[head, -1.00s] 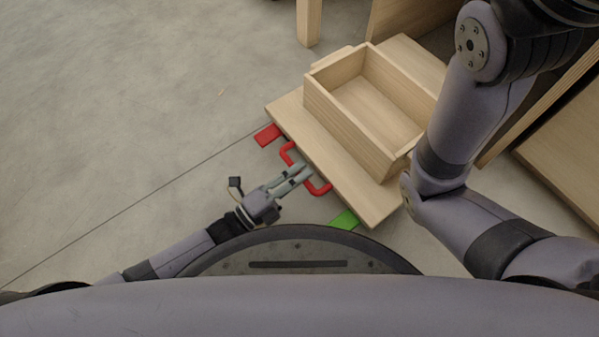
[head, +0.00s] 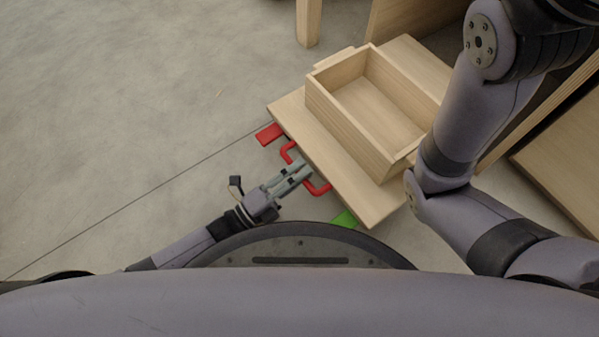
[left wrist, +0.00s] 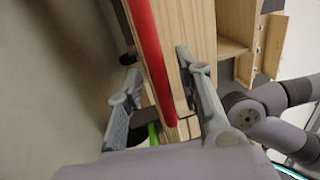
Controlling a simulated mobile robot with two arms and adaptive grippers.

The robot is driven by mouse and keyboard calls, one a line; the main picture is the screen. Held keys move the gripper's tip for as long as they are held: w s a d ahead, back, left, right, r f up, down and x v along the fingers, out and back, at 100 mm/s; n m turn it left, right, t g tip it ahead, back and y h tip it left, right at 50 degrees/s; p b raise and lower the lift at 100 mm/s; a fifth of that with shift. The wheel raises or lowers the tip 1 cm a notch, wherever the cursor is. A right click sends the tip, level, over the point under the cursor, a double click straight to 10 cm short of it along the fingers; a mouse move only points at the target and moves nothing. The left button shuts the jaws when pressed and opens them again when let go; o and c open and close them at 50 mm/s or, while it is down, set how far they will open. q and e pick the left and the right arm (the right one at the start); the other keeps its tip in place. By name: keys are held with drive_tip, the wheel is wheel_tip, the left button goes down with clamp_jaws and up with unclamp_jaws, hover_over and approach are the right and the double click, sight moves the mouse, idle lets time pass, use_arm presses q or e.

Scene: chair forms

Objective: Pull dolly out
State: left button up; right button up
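The dolly is a low wooden board (head: 365,211) on the floor, with a red bar handle (head: 318,188) on its near edge. A red tab (head: 269,134) and a green tab (head: 344,218) stick out at that edge. An empty wooden box (head: 340,120) sits on the board. My left gripper (head: 297,170) reaches to the handle. In the left wrist view, the red handle (left wrist: 150,60) runs between my left gripper's (left wrist: 158,75) spread fingers, with visible gaps at its sides. My right arm crosses the right side in the head view; its gripper is not in view.
A wooden leg (head: 308,22) and a wooden panel (head: 410,15) stand behind the dolly. Another wooden panel (head: 565,165) is at the right, partly behind my right arm. The concrete floor (head: 110,110) to the left is clear.

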use_arm(q)
drive_tip(key=v, duration=1.2)
idle(0.6)
